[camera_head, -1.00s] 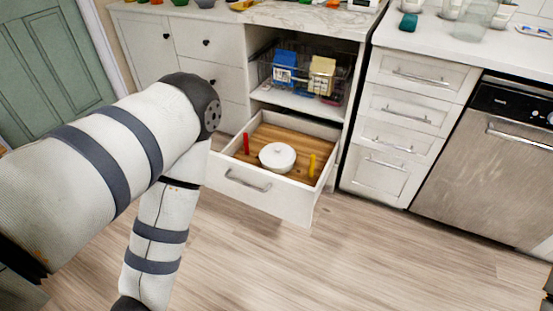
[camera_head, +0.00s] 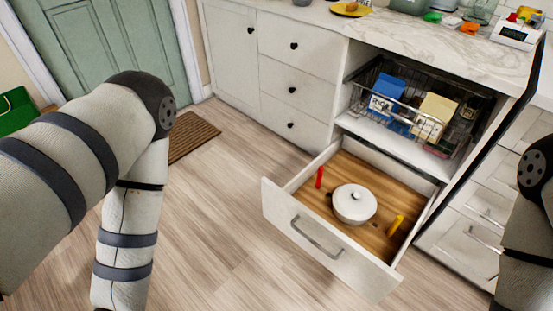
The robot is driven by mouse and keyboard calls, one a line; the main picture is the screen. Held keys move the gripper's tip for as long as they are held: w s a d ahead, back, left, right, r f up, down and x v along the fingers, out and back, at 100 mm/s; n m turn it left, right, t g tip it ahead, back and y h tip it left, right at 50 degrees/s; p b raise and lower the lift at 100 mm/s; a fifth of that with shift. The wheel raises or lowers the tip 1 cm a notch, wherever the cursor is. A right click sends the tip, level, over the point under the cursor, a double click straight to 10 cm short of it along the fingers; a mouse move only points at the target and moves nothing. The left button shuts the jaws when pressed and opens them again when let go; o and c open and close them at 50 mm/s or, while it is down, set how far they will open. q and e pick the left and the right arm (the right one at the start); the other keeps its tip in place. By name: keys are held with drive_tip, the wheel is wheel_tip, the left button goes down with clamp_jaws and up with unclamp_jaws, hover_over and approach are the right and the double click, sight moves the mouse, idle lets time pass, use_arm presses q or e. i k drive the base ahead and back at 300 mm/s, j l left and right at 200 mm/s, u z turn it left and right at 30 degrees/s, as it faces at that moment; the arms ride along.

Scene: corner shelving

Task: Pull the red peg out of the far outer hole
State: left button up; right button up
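The red peg (camera_head: 319,177) stands upright in the wooden base of the open drawer (camera_head: 333,245), near the drawer's left side. A yellow peg (camera_head: 395,225) stands slightly tilted near the right side. A white lidded pot (camera_head: 354,204) sits between the two pegs. Small dark holes show in the wood near the yellow peg; the hole under the red peg is hidden. My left arm comes in from the left and my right arm shows at the right edge. Neither gripper is in the picture, and nothing touches the red peg.
Above the drawer, a wire basket (camera_head: 425,123) holds blue and cream boxes on a shelf. A marble counter (camera_head: 400,30) with dishes is above. Closed drawers stand on both sides. The wooden floor (camera_head: 215,220) left of the drawer is clear, with a brown mat (camera_head: 192,136) behind.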

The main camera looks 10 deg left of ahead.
sight(320, 168)
drive_tip(key=i+j+z, duration=0.4)
drive_tip(key=j, duration=0.4)
drive_tip(key=i+j+z, duration=0.3)
drive_tip(key=j+z, duration=0.15)
drive_tip(key=j, duration=0.45)
drive_tip(key=i+j+z, duration=0.1)
drive_tip(key=j+z, duration=0.3)
drive_tip(key=j, duration=0.55)
drive_tip(key=j+z, duration=0.4)
drive_tip(key=j, duration=0.6)
drive_tip(key=i+l, duration=0.35)
drive_tip(key=i, duration=0.1)
